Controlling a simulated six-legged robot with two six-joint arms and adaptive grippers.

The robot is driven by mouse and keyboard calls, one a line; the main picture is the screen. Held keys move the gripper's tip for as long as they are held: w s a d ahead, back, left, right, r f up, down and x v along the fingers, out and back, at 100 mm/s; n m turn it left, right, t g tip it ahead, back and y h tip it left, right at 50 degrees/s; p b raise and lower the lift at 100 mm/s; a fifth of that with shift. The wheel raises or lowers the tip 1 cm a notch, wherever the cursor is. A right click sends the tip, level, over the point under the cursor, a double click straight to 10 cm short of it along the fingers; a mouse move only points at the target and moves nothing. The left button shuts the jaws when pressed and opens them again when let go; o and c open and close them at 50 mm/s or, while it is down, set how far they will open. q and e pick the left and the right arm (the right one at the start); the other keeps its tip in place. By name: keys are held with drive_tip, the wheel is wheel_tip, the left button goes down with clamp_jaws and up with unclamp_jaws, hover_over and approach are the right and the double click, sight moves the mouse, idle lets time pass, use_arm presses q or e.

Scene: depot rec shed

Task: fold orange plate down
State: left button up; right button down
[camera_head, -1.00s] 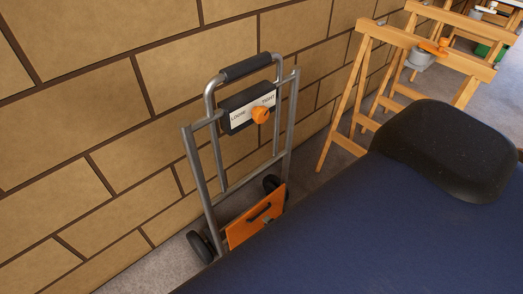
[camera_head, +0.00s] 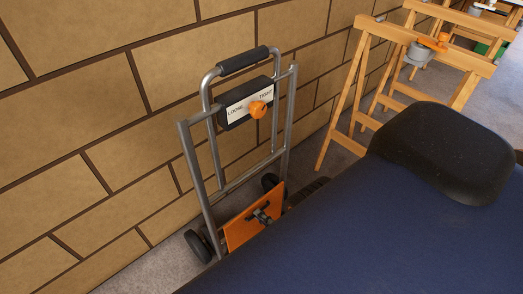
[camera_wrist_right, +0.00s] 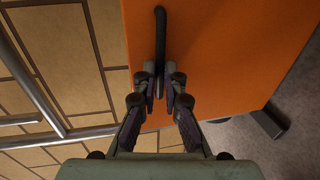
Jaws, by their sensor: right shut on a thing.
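The orange plate (camera_head: 242,232) stands steeply, folded up against the lower part of a grey metal hand truck (camera_head: 200,180). My right gripper (camera_head: 262,214) is at the plate's face. In the right wrist view its fingers (camera_wrist_right: 162,78) are shut on the plate's black bar handle (camera_wrist_right: 160,30), with the orange plate (camera_wrist_right: 220,50) filling the upper right. An orange knob (camera_head: 257,110) sits on a dark box marked LOOSE and TIGHT, high on the truck. My left gripper is not in view.
A brick wall (camera_head: 90,100) runs close behind the truck. The truck has black wheels (camera_head: 198,246) at its foot. Wooden trestles (camera_head: 350,100) stand to the right, with a grey cup-like thing (camera_head: 419,54) on one. Bare grey floor shows at the lower left.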

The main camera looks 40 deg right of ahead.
idle(0.5)
drive_tip(key=s+f, duration=0.3)
drive_tip(key=s, duration=0.5)
drive_tip(key=shift+s+d+f, duration=0.15)
drive_tip(key=shift+s+d, duration=0.1)
drive_tip(key=shift+s, duration=0.05)
drive_tip(key=c, duration=1.8)
unclamp_jaws()
drive_tip(key=shift+o, duration=0.4)
drive_tip(key=shift+w+f, duration=0.1)
drive_tip(key=shift+f, duration=0.05)
drive_tip(key=shift+r, duration=0.25)
